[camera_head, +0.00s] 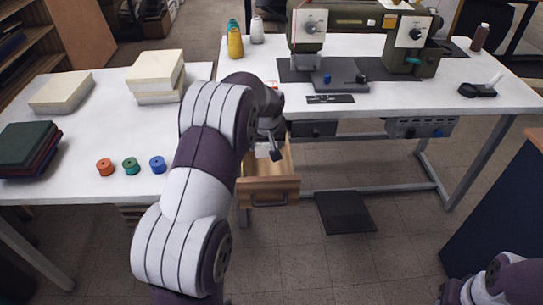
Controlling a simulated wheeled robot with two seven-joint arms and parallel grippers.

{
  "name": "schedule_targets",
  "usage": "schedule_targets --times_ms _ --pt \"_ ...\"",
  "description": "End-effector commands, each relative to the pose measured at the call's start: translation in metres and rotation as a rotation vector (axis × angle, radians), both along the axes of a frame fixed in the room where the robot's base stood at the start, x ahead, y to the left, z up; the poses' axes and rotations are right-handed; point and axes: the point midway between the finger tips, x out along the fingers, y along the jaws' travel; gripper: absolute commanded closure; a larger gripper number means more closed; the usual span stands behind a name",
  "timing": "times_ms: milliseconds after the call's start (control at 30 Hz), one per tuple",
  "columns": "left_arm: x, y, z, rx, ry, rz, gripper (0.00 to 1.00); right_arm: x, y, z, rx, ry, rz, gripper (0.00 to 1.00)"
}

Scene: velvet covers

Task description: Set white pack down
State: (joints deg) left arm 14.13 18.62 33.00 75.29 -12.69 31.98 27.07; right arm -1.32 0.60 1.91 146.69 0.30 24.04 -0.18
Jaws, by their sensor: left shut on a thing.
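My left gripper (275,153) points down over an open wooden drawer (270,192) beneath the sewing table. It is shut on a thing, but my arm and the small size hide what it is. I cannot make out a white pack at the fingertips. Cream-white blocks lie on the left table: a single flat one (62,92) and a stack (156,72) to its right. My right gripper is out of view; only part of my right arm shows at the bottom right.
The left white table (60,188) also holds dark folded covers (28,148) and red, green and blue spools (130,166). A dark pedal (345,212) lies on the floor. Bare tabletop surrounds the spools.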

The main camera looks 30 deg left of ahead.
Motion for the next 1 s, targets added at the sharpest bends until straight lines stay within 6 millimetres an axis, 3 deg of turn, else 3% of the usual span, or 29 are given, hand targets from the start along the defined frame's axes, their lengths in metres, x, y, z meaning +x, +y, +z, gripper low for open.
schedule_targets --times_ms 200,500,867,900,933,1000 --pt "-0.001 0.0 -0.046 -0.001 0.004 -0.001 0.6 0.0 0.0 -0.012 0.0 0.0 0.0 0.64" --pt "0.0 -0.001 -0.099 -0.001 0.003 -0.002 0.6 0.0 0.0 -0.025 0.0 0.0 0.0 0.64" --pt "0.0 -0.001 -0.104 -0.001 0.002 -0.001 0.6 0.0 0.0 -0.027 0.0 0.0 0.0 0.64" --pt "0.0 -0.001 -0.102 -0.001 0.002 -0.001 0.17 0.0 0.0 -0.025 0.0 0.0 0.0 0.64" --pt "0.0 -0.001 -0.102 -0.001 0.002 -0.001 0.07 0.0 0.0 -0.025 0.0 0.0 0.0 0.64" --pt "0.0 -0.001 -0.102 -0.001 0.002 -0.001 0.05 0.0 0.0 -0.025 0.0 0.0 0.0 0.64"
